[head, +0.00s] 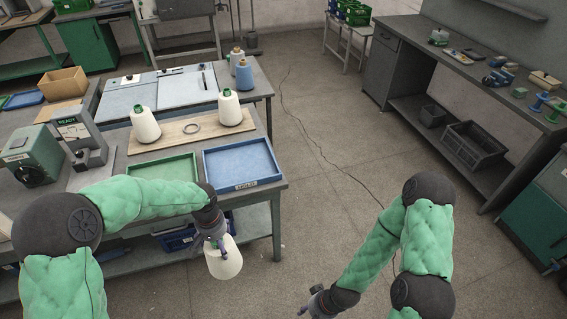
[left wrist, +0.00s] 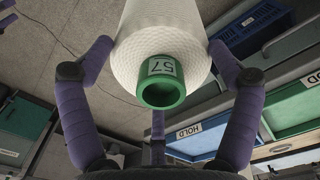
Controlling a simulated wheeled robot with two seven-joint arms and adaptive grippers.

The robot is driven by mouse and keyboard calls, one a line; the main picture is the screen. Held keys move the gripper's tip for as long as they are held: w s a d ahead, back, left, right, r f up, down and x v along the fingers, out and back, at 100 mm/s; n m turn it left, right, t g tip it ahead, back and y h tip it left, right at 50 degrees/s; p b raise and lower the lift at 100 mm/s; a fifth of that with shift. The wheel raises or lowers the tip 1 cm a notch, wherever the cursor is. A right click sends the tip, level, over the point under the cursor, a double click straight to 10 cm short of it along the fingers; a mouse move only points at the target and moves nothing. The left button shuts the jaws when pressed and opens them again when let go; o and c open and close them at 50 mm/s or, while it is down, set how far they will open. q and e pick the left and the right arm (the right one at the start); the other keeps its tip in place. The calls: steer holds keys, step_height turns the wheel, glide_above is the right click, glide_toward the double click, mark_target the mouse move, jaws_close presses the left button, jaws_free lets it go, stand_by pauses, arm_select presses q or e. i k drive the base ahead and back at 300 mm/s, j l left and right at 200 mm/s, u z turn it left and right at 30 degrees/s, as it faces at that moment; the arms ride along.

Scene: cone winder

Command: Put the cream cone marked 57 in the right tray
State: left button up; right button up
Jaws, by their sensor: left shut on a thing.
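The cream cone marked 57 (head: 226,262) hangs in my left gripper (head: 216,240), off the table's front edge and in front of the blue tray. In the left wrist view the fingers close on both sides of the cone (left wrist: 160,35), whose green tip (left wrist: 161,92) bears the 57 label. The right tray (head: 242,163) is blue and empty, at the table's front right corner. A green tray (head: 162,174) lies to its left, partly hidden by my left arm. My right gripper (head: 316,302) is low at the bottom edge, away from the table; its fingers are unclear.
Two cream cones with green tips, one left (head: 145,124) and one right (head: 229,107), stand on a wooden board (head: 178,131) behind the trays. A scale reading READY (head: 80,134) stands left. A blue crate (left wrist: 250,25) is on the lower shelf.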

mark_target(240, 165)
steer(key=z, duration=1.45)
steer(key=k+j, duration=0.1)
steer(key=j, duration=0.3)
steer(key=k+j+z, duration=0.15)
steer(key=j, duration=0.25)
steer(key=k+j, duration=0.15)
steer(key=j, duration=0.25)
steer(key=k+j+z, duration=0.15)
steer(key=j, duration=0.25)
